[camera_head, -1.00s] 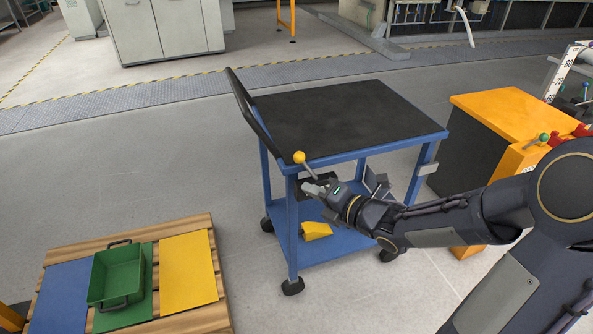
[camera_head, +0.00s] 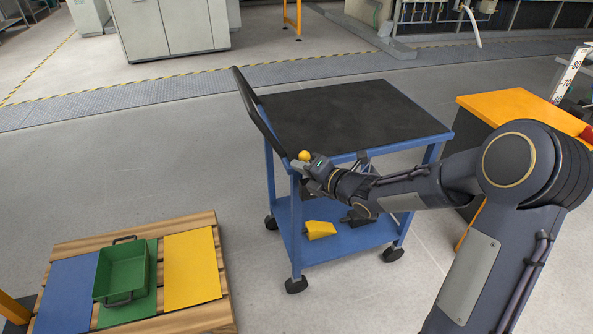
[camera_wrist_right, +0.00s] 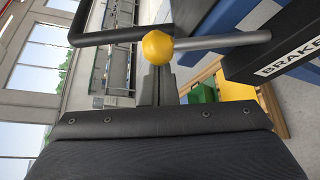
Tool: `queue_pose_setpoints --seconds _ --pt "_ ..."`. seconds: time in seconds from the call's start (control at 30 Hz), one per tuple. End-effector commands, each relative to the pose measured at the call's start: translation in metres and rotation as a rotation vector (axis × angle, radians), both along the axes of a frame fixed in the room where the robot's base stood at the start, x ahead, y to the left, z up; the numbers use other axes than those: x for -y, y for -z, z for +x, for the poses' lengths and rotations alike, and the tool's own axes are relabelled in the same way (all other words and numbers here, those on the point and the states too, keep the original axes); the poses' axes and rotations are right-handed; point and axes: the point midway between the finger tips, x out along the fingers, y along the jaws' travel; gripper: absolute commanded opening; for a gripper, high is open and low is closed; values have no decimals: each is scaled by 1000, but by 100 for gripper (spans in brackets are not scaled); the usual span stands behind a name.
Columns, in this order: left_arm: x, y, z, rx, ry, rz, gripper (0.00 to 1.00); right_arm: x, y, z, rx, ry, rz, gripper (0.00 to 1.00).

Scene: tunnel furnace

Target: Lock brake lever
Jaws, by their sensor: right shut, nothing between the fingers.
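The brake lever shows as a yellow ball knob (camera_head: 305,155) at the near left corner of the blue cart (camera_head: 343,240). In the right wrist view the yellow knob (camera_wrist_right: 157,46) sits on a grey rod. The rod runs right to a black housing (camera_wrist_right: 290,45) lettered BRAKE. My right gripper (camera_head: 299,165) is shut and empty, right by the knob. In the right wrist view its shut fingers (camera_wrist_right: 157,84) point at the knob; I cannot tell whether they touch it. The arm hides the lever's rod in the head view. My left gripper is not in view.
The cart has a black top (camera_head: 350,115), a black push handle (camera_head: 257,115) and a yellow wedge (camera_head: 320,230) on its lower shelf. A pallet (camera_head: 190,322) with a green bin (camera_head: 122,272) lies at lower left. An orange-topped cabinet (camera_head: 505,105) stands right.

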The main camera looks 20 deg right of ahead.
Motion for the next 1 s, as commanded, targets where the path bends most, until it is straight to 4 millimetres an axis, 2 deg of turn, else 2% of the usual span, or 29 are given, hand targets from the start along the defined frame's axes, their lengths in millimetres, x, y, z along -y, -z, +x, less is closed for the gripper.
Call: queue_pose_setpoints --seconds 0.43,1.0 --pt "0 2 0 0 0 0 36 1 0 0 0 1 12 0" --pt "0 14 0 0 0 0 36 2 -7 0 -1 1 128 0"
